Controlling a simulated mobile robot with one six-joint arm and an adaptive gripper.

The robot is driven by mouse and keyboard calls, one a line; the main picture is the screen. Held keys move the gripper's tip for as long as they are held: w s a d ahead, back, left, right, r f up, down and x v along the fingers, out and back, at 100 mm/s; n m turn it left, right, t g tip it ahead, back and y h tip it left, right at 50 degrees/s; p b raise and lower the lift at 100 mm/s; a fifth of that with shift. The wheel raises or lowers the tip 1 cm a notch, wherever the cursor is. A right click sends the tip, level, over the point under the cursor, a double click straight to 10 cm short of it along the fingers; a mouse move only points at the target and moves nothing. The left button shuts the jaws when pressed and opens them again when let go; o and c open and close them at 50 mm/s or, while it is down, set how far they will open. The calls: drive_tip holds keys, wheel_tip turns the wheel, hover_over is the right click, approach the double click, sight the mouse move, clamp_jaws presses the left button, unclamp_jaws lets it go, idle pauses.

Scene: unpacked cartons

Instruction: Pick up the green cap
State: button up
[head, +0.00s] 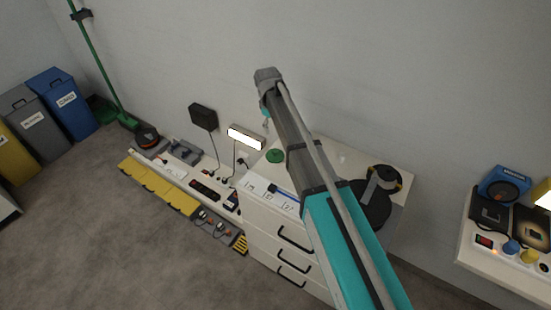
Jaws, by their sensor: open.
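A green cap (275,156), small, round and flat, lies on the white top of a drawer cabinet (265,218), near its back left part. My gripper (266,124) shows small beyond the forearm, partly hidden by my arm. It is open and appears above the cap in the picture, apart from it. The height between them is hard to judge from this view. Nothing shows between the fingers.
My arm crosses the cabinet top and hides part of it. A black and yellow round item (384,178) stands at its right. A lit wall lamp (245,136) is behind left. A low shelf with power strips (205,189) adjoins the cabinet.

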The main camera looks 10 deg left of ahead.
sight(275, 151)
drive_tip(key=shift+s+d+f+b, duration=0.1)
drive_tip(key=shift+d+f+b, duration=0.1)
drive_tip(key=shift+f+b, duration=1.55)
drive_tip(key=shift+s+d+f+b, duration=0.1)
drive_tip(key=shift+d+f+b, duration=0.05)
drive_tip(key=shift+f+b, duration=1.5)
drive_tip(key=shift+f, duration=0.2)
drive_tip(key=shift+s+d+f+b, duration=0.1)
drive_tip(key=shift+s+f+b, duration=0.05)
drive_tip(key=shift+f+b, duration=1.15)
drive_tip(key=shift+s+f+b, duration=0.15)
drive_tip(key=shift+f+b, duration=1)
drive_tip(key=shift+f, duration=0.1)
drive_tip(key=c, duration=1)
